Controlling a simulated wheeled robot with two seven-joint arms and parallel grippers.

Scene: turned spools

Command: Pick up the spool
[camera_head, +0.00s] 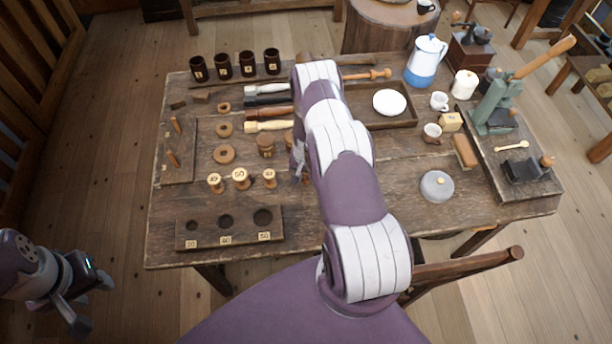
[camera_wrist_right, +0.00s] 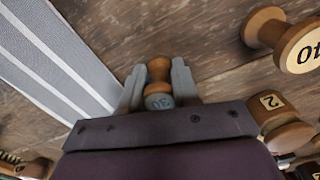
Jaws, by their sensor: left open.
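Three small turned spools with pale numbered tops stand on the table: a left one (camera_head: 215,183), a middle one (camera_head: 240,178) and a right one (camera_head: 269,178). My right gripper (camera_wrist_right: 158,82) has a finger on each side of a wooden spool marked 30 (camera_wrist_right: 159,92), and both fingers appear to touch it. I cannot tell whether that spool is off the table. In the head view my right gripper (camera_head: 299,165) is mostly hidden by my own arm. My left gripper (camera_head: 80,305) is open and empty, low at the left, away from the table.
A wooden block with three round holes (camera_head: 190,239) lies at the front left of the table. Four dark cups are behind; a tray with a white plate (camera_head: 390,102) is right.

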